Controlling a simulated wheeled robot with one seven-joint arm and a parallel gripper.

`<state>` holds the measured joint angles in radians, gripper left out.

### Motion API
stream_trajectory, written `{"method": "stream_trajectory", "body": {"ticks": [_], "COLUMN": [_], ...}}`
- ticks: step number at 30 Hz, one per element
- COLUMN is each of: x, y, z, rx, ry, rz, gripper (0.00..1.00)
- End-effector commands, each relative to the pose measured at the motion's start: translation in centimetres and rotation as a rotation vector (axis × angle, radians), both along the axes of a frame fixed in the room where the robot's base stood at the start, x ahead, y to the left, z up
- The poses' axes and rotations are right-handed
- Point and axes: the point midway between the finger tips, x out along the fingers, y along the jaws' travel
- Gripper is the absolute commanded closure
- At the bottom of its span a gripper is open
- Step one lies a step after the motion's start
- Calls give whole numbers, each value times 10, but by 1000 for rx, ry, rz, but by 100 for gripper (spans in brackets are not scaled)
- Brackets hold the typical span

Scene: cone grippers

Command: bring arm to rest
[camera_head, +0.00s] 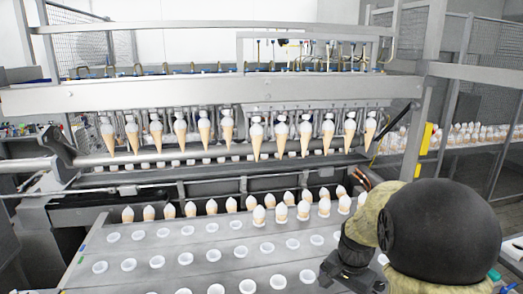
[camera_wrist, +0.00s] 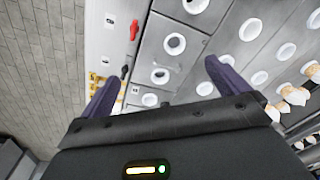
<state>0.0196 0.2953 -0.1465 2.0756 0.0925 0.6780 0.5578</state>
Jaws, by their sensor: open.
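My gripper (camera_wrist: 158,85) is open in the wrist view, its two dark fingers spread wide with nothing between them. Below it are the conveyor plates with white ring holders, some empty and some with cones. In the head view my arm reaches in from the lower right, and the dark gripper end (camera_head: 345,270) is beside the right part of the holder plates (camera_head: 190,240). The fingertips are hard to make out there.
A row of ice cream cones (camera_head: 204,133) hangs from the machine's bar (camera_head: 210,92). Several cones (camera_head: 258,215) stand in holders at the back of the plates. Metal frames and mesh guards surround the machine. A tiled floor (camera_wrist: 40,70) shows at left in the wrist view.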

Motion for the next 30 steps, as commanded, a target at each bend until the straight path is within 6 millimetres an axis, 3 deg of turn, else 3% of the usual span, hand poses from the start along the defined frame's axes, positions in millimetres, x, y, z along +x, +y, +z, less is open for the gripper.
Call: {"method": "stream_trajectory", "body": {"ticks": [6,12,16,30], "x": [-69,-115,-123,-122], "y": [36,53,56,56], "z": [-3,-10,-11,-11], "rx": [-59,-119,-131,-130], "ry": [-74,-120,-127,-126], "rz": [432,727,781,776], "gripper": [0,0,0,0]}}
